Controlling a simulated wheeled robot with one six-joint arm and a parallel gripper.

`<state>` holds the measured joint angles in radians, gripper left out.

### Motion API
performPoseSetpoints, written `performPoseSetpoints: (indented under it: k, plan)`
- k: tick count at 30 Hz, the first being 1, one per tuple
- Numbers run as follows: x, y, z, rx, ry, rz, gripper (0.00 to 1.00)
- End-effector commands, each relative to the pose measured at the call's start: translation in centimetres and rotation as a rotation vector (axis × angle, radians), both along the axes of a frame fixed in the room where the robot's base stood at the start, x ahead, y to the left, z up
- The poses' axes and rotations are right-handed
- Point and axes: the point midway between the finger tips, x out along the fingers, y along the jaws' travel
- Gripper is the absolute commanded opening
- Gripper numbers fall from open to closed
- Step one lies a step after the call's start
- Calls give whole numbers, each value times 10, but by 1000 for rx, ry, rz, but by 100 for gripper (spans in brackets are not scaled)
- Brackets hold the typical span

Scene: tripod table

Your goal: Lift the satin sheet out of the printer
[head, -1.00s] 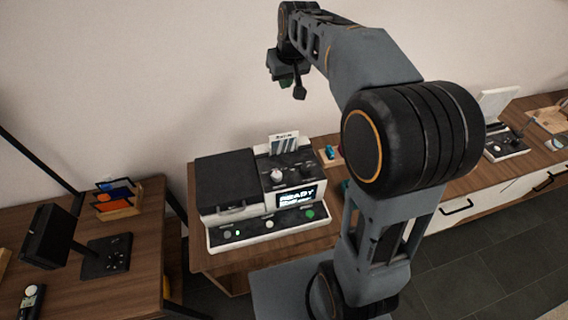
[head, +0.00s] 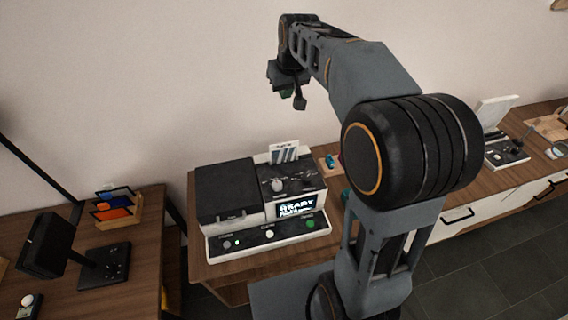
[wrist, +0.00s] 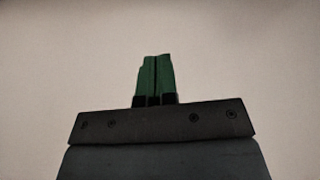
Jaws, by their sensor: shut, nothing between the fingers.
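The printer (head: 230,190) stands on a wooden cabinet, with a dark lid on its left and a lit screen reading "READY" on its front. A small sheet (head: 284,152) with grey stripes and a printed top edge stands upright out of the back of its right part. I cannot tell from its look whether it is satin. My gripper (head: 286,93) is raised well above the printer against the wall. In the wrist view its green fingers (wrist: 154,76) are together and empty, with only bare wall behind them.
A wooden rack with colored cards (head: 116,207) and a black stand (head: 103,265) are on the left table. Small colored items (head: 331,162) lie just right of the printer. Another device (head: 503,150) stands farther right. The air above the printer is free.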

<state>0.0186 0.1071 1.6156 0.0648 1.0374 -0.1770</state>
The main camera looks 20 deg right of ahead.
Motion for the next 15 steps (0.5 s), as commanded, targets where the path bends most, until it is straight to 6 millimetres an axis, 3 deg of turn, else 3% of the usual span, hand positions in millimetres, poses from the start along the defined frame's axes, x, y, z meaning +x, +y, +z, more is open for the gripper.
performPoseSetpoints:
  k: [15]
  plan:
    - [0, 0, 0, 0, 0, 0, 2]
